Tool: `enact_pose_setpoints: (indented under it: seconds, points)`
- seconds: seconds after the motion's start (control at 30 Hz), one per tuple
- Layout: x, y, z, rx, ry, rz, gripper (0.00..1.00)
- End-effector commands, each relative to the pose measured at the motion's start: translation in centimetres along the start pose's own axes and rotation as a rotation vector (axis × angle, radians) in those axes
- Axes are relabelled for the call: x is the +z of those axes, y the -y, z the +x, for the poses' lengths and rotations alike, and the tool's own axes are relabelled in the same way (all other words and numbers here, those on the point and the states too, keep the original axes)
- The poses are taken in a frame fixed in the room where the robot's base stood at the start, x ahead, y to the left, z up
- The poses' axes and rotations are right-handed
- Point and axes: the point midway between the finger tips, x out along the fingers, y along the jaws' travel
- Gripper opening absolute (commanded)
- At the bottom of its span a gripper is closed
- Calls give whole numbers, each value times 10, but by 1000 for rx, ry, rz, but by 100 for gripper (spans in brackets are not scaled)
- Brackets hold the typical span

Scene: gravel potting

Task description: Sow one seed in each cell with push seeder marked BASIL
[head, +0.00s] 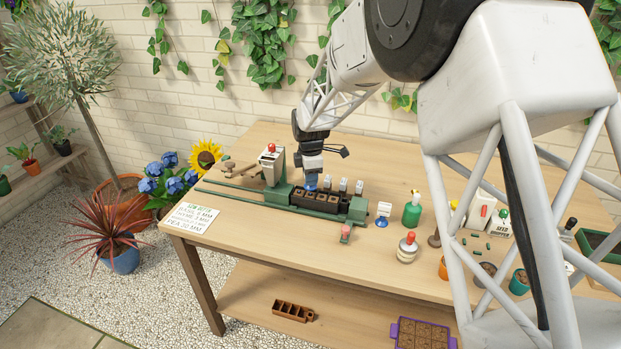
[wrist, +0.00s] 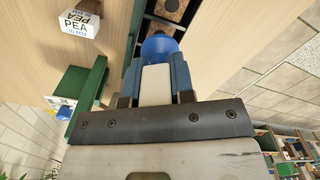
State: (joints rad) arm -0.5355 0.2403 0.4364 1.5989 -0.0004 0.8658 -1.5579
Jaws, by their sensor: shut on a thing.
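My gripper (head: 311,174) is shut on a seeder with a white body and a rounded blue end (wrist: 160,46). The blue part also shows below the jaws in the head view (head: 310,184). Any marking on the held seeder is hidden, so I cannot read BASIL on it. The dark cell strip (head: 322,203) lies in a green rail fixture (head: 280,190), with square soil-filled cells. The held seeder is over or at the strip's back edge; I cannot tell if it touches. Part of the strip shows in the wrist view (wrist: 170,10), just beyond the blue end.
A white block with a blue base (head: 383,213) and a pink piece (head: 345,232) stand nearby. A green bottle (head: 412,212) is at right; a depth card (head: 188,217) lies left.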

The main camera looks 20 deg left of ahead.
Motion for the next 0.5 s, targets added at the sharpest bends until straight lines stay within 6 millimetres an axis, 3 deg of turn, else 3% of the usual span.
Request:
enact_pose_setpoints:
  seconds: [0.23, 0.5]
  points:
    - [4, 2, -2, 1, 0, 1, 6]
    - [30, 17, -9, 0, 0, 2, 6]
